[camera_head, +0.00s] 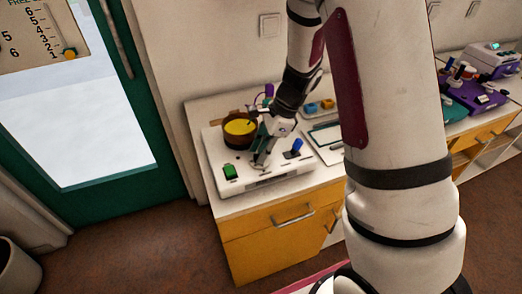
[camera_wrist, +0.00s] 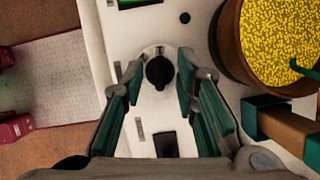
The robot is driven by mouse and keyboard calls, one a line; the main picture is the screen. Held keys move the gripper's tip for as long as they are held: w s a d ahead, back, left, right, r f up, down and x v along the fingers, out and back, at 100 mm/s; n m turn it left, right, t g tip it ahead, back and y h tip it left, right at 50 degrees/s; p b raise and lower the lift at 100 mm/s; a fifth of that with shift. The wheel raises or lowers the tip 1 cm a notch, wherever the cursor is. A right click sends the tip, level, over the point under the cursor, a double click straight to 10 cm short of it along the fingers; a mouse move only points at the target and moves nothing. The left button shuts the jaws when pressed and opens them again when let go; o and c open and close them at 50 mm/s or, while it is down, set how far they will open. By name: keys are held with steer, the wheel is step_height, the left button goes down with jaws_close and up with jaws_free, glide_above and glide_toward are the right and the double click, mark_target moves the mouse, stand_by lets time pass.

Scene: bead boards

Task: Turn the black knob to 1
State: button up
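The black knob (camera_wrist: 159,72) sits on the white top of a device, with a pale ring and small marks around it that are too small to read. My gripper (camera_wrist: 160,80) is open, with one finger on each side of the knob and a gap visible on both sides. In the head view my gripper (camera_head: 262,158) points down at the white device (camera_head: 275,186) on the cabinet, and it hides the knob there.
A brown bowl of yellow beads (camera_wrist: 232,45) stands close to the right finger, with a green and brown part (camera_wrist: 285,127) below it. A green display (camera_head: 230,171) and a blue object (camera_head: 297,146) are on the device. A teal door (camera_head: 150,170) stands at left.

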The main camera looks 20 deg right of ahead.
steer(key=shift+f, duration=0.1)
steer(key=shift+c, duration=0.4)
jaws_close()
steer(key=shift+n, duration=0.3)
steer(key=n, duration=0.1)
steer(key=n+g, duration=0.1)
steer(key=n, duration=0.1)
steer(key=shift+w+g, duration=0.2)
steer(key=shift+g, duration=0.1)
steer(key=n, duration=0.2)
steer(key=n+g+h, duration=0.1)
steer(key=n, duration=0.2)
steer(key=shift+w+a+g+b, duration=0.1)
steer(key=shift+g+b, duration=0.2)
steer(key=n+g+h, duration=0.1)
steer(key=n, duration=0.4)
steer(key=shift+a, duration=0.1)
steer(key=n+h, duration=0.1)
steer(key=n, duration=0.2)
steer(key=n+g+h, duration=0.1)
steer(key=n, duration=0.2)
steer(key=shift+w+a+h, duration=0.1)
steer(key=shift+a+h, duration=0.05)
steer(key=shift+h, duration=0.15)
steer(key=shift+n, duration=0.3)
